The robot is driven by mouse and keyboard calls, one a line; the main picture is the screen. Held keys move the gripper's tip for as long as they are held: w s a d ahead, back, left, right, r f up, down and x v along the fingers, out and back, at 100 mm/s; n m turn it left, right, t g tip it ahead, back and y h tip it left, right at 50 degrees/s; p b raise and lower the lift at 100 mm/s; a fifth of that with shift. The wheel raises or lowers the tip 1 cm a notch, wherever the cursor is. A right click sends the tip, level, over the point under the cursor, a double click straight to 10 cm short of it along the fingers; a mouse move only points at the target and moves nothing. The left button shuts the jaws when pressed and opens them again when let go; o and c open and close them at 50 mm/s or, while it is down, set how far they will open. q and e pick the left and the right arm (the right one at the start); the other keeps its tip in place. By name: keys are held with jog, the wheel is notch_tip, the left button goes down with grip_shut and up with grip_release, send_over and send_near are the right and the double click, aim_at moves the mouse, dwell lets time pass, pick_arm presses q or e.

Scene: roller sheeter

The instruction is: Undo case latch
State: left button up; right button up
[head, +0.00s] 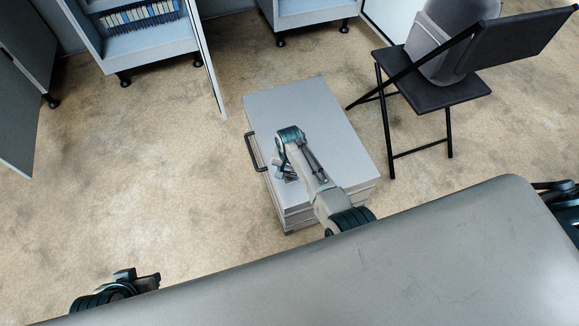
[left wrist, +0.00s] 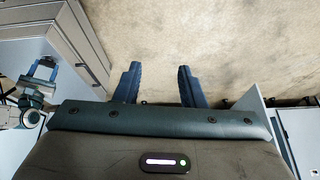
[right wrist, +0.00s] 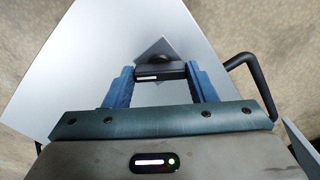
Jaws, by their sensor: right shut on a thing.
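The case is a silver-grey box (head: 310,115) on the floor, with a black handle (head: 254,152) on its left side. The handle also shows at the right in the right wrist view (right wrist: 241,72). My right gripper (head: 283,171) is over the case near the handle side. In the right wrist view, its blue fingers (right wrist: 160,80) are shut on a small black latch (right wrist: 158,73) at the case surface. My left gripper (left wrist: 159,80) is open and empty above the floor. The case (left wrist: 62,32) fills the upper left of the left wrist view.
A black folding chair (head: 433,92) with a grey bin (head: 440,50) stands at the upper right. Open cabinets (head: 150,45) line the back. My own grey body covers the lower right. Bare floor (head: 160,170) lies left of the case.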

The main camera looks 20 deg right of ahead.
aim_at(290, 172)
jog(key=m+p, duration=0.1)
jog(key=m, duration=0.2)
jog(key=shift+r, duration=0.15)
jog(key=m+p, duration=0.2)
jog(key=m, duration=0.3)
jog(key=shift+w, duration=0.1)
pick_arm(q)
notch_tip(290, 172, down, 8)
jog(key=a+g+p, duration=0.1)
jog(key=a+g, duration=0.1)
jog(key=shift+w+a+f+y, duration=0.15)
jog(key=shift+w+f+y, duration=0.05)
jog(key=shift+y, duration=0.1)
pick_arm(e)
jog(key=shift+d+m, duration=0.1)
jog(key=shift+m, duration=1.5)
jog(key=o, duration=1)
jog(key=shift+r, duration=0.1)
pick_arm(q)
jog(key=s+f+g+p, duration=0.1)
jog(key=s+f+p, duration=0.2)
jog(key=f, duration=0.8)
jog(key=shift+a, duration=0.45)
pick_arm(e)
notch_tip(290, 172, up, 10)
jog(key=shift+r, duration=0.15)
